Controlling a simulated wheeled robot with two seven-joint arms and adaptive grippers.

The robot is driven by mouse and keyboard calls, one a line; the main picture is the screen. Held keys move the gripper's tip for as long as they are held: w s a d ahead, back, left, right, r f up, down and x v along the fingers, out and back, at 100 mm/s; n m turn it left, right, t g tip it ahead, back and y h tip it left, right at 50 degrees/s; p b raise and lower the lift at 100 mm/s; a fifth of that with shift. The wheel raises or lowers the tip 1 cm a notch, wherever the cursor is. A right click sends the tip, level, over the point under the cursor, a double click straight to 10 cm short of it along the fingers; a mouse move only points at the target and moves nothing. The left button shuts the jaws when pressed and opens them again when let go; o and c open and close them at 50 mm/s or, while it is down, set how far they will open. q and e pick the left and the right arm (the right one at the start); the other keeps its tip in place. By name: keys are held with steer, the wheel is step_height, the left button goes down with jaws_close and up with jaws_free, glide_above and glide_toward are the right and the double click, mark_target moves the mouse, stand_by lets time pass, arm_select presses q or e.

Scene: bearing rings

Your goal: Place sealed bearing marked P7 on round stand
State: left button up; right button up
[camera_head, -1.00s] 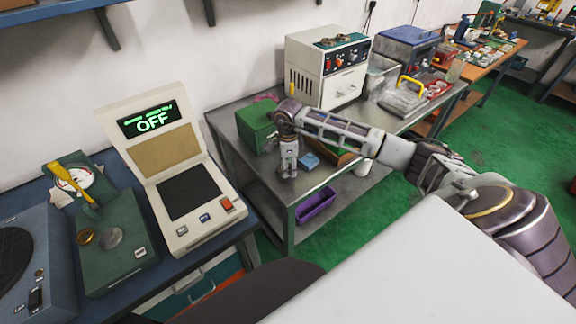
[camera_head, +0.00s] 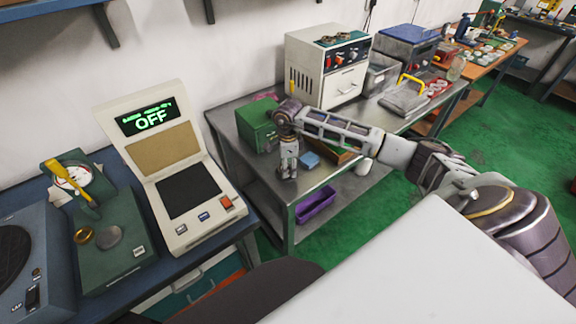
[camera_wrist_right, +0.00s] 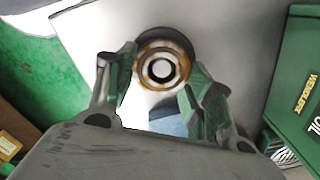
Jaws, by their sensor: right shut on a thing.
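My right gripper (camera_head: 288,172) is upright and points down over the front left of the grey metal table, beside the green box. In the right wrist view my right gripper (camera_wrist_right: 162,85) is shut on a ring-shaped bearing (camera_wrist_right: 161,68) with a brownish outer rim, a pale band and a dark centre. No P7 marking is readable on it. A dark round shape (camera_wrist_right: 170,34) shows behind the bearing; I cannot tell whether it is a stand or a shadow. I cannot make out the round stand for certain in either view. My left gripper is not in view.
The green box (camera_head: 257,126) stands close to my right gripper, with a small blue item (camera_head: 309,160) on its other side. A white-fronted oven (camera_head: 328,70) stands behind. On the left bench are a console reading OFF (camera_head: 172,165) and a green gauge device (camera_head: 125,262).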

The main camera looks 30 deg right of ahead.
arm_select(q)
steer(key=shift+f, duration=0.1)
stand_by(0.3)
arm_select(e)
steer(key=o, duration=1.1)
steer(key=shift+r+p, duration=0.75)
steer(key=shift+r, duration=0.5)
steer(key=shift+r+p, duration=0.55)
steer(key=shift+r, duration=1.05)
steer(key=shift+r+p, duration=0.45)
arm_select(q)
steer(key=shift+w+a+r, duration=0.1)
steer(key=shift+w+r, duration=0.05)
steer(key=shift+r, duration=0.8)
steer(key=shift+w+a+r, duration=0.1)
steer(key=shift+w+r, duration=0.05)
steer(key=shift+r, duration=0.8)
arm_select(e)
steer(key=shift+r, duration=0.15)
